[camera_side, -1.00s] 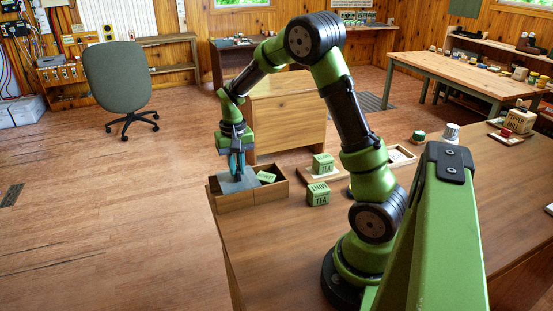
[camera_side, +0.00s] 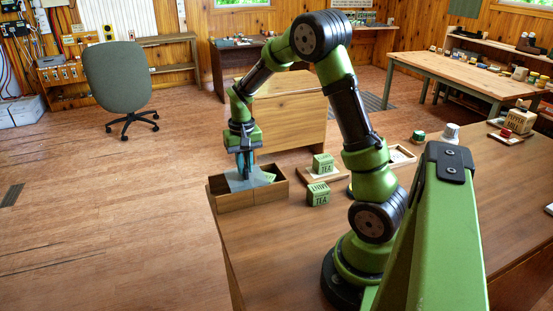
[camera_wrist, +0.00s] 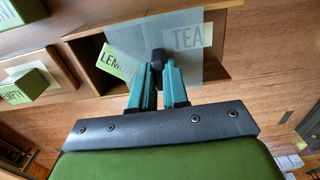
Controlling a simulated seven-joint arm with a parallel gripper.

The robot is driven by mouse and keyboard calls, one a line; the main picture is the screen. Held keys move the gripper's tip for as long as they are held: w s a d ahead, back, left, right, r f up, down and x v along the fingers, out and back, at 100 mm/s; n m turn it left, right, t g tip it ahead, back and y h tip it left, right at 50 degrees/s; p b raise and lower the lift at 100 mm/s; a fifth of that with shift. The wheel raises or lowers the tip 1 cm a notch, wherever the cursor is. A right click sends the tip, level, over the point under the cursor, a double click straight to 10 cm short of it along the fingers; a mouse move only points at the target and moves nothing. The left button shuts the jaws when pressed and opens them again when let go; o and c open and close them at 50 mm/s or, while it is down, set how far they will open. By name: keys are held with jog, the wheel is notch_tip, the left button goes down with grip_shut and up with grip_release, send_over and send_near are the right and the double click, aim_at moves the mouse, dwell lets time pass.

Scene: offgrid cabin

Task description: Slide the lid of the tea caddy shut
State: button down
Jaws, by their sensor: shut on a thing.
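The tea caddy is an open-topped wooden box (camera_side: 237,202) at the table's far left corner; its rim also shows in the wrist view (camera_wrist: 90,30). The lid covers part of the top. A green LEMON packet (camera_wrist: 117,62) inside is partly under the lid and partly exposed. My gripper (camera_side: 246,174) is over the lid, its teal fingers (camera_wrist: 158,75) shut on a small dark knob (camera_wrist: 157,57) on it.
A green-lidded jar (camera_side: 418,136) and a white-topped item (camera_side: 450,133) stand farther right. The front of the table is clear.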

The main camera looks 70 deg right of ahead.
aim_at(259, 173)
jog(key=shift+s+d, duration=0.7)
dwell(0.4)
jog(key=shift+s+d, duration=0.7)
jog(key=shift+d, duration=0.1)
jog(key=shift+s+d, duration=0.65)
jog(key=shift+s, duration=0.05)
jog(key=c, duration=1)
grip_release()
jog(key=shift+c, duration=0.2)
jog(key=shift+r, duration=0.15)
